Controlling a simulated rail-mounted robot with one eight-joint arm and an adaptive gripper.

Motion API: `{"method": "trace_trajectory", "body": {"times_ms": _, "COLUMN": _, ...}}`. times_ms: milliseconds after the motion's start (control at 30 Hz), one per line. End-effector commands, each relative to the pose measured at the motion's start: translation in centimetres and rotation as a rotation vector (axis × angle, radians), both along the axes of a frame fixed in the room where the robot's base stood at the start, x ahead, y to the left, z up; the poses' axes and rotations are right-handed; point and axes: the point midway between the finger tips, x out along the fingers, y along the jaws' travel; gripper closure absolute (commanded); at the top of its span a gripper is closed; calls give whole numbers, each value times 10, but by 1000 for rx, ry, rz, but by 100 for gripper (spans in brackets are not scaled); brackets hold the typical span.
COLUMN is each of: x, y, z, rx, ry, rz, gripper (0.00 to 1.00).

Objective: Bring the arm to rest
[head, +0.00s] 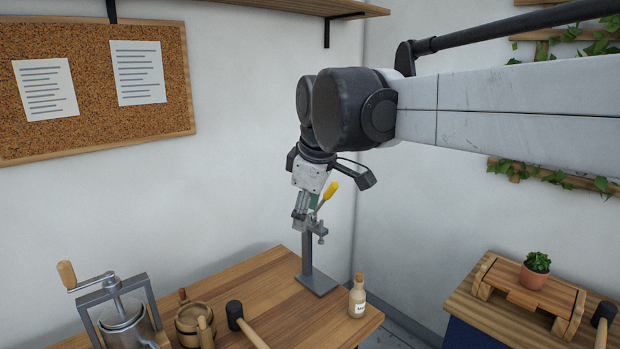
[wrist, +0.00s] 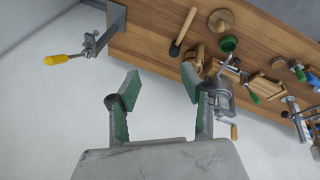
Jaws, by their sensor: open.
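My gripper (head: 306,206) hangs from the arm, fingers pointing down, and overlaps the upper part of a grey metal stand in the head view. In the wrist view its two green-lined fingers (wrist: 161,84) are spread apart with nothing between them. The stand (head: 308,262) has a clamp-like gate with a yellow handle (head: 330,190), which tilts up to the right. In the wrist view the yellow handle (wrist: 55,59) and the stand's base plate (wrist: 116,18) lie left of the fingers, apart from them. The head view partly hides the gate behind my gripper.
The wooden table (head: 255,285) holds a corked bottle (head: 357,298), a black-headed mallet (head: 237,317), a wooden barrel-like pot (head: 190,322) and a metal press (head: 122,318). A side bench (head: 480,300) with a potted plant (head: 536,268) stands right. Walls rise behind; a shelf (head: 300,6) hangs above.

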Motion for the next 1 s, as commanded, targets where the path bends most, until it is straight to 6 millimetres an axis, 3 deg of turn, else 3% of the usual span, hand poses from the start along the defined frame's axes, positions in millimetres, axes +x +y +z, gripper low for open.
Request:
{"method": "trace_trajectory", "body": {"times_ms": 33, "x": -12, "y": -18, "z": -10, "rx": 19, "ry": -4, "rz": -59, "gripper": 58}}
{"method": "trace_trajectory", "body": {"times_ms": 200, "x": -49, "y": -67, "z": -37, "rx": 93, "ry": -26, "rz": -266, "gripper": 58}}
{"method": "trace_trajectory", "body": {"times_ms": 500, "x": -122, "y": -138, "z": -101, "rx": 234, "ry": -68, "rz": -622, "gripper": 58}}
{"method": "trace_trajectory", "body": {"times_ms": 800, "x": -192, "y": -189, "z": -180, "rx": 385, "ry": -116, "rz": -954, "gripper": 58}}
{"method": "trace_trajectory", "body": {"times_ms": 1000, "x": -218, "y": -204, "z": -213, "rx": 451, "ry": -137, "rz": -1081, "gripper": 58}}
